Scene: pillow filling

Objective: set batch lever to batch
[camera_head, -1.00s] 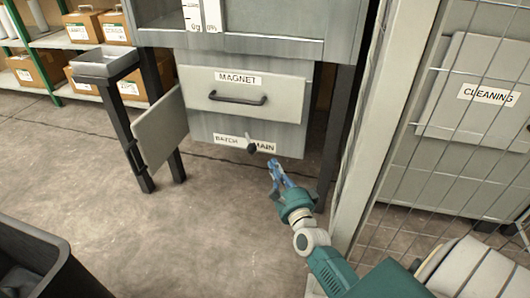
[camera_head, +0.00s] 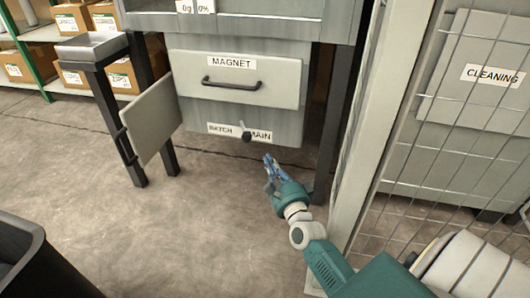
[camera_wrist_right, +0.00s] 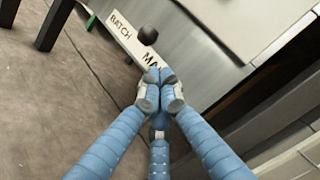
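The batch lever (camera_head: 246,136) is a small stem with a dark round knob on the grey panel under the magnet drawer. It hangs roughly downward between the words BATCH and MAIN on a white label (camera_head: 220,129). My right gripper (camera_head: 268,160) is below and to the right of the knob, apart from it in the head view. In the right wrist view the knob (camera_wrist_right: 148,35) shows just beyond the blue fingertips (camera_wrist_right: 158,76), which are together with nothing visible between them. My left gripper is not in view.
The magnet drawer (camera_head: 232,72) with a dark handle is above the lever. A grey panel (camera_head: 150,118) juts out at left beside a dark-legged stand. A mesh fence (camera_head: 450,150) and its post (camera_head: 365,150) border my right arm.

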